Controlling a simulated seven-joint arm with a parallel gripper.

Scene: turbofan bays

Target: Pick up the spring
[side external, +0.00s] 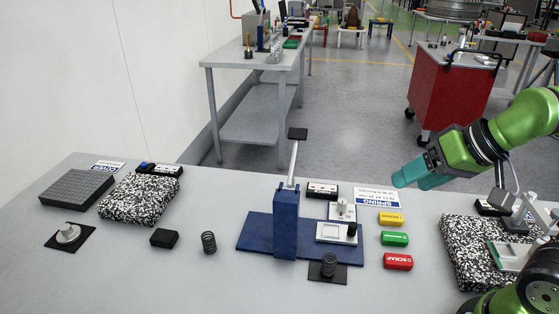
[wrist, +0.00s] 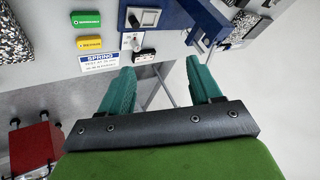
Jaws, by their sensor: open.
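Two dark coil springs show in the side external view. One spring (side external: 209,242) stands upright on the bare grey table, left of the blue press. The other spring (side external: 329,265) stands on a black pad (side external: 316,273) in front of the blue press (side external: 286,222). My gripper (side external: 405,179) has teal fingers and is raised above the far right part of the table, well away from both springs. In the wrist view my gripper (wrist: 160,78) is open, with nothing between its fingers. I cannot make out either spring in the wrist view.
A sign reading SPRING (side external: 377,197) lies near yellow (side external: 391,219), green (side external: 394,239) and red (side external: 397,262) blocks. Speckled foam blocks (side external: 138,198) (side external: 470,252) stand left and right. A small black block (side external: 164,238) sits left of the loose spring.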

